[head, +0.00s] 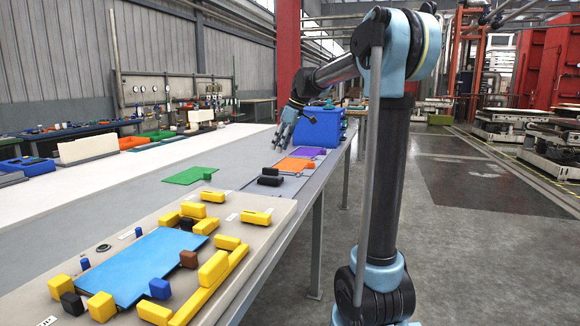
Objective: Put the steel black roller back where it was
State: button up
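Two small black pieces (269,181) lie close together on the grey table area in front of the orange mat (295,165). I cannot tell for sure whether either one is the steel black roller. The purple mat (309,151) lies just behind the orange one.
A blue bin (320,128) stands behind the mats. A green mat (190,175) lies to the left. In front, a beige board (262,236) carries a blue plate (150,266) and several yellow, black, blue and brown blocks. The floor right of the table is clear.

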jog(key=s+d+f+m+h, duration=0.1)
jog(key=s+d+f+m, duration=0.3)
jog(key=s+f, duration=0.5)
jog(key=s+d+f+m+h, duration=0.2)
jog(key=s+d+f+m, duration=0.3)
jog(key=s, duration=1.2)
jog(key=s+d+f+m+h, duration=0.1)
jog(key=s+d+f+m, duration=0.3)
jog(key=s+d+f, duration=0.7)
notch_tip(320, 180, down, 2)
jog(key=shift+s+d+f+m+t, duration=0.1)
jog(key=shift+s+d+m+t, duration=0.25)
jog(key=shift+s, duration=0.75)
jog(key=shift+a, duration=0.15)
jog(key=shift+w+f, duration=0.2)
jog(key=shift+w, duration=0.4)
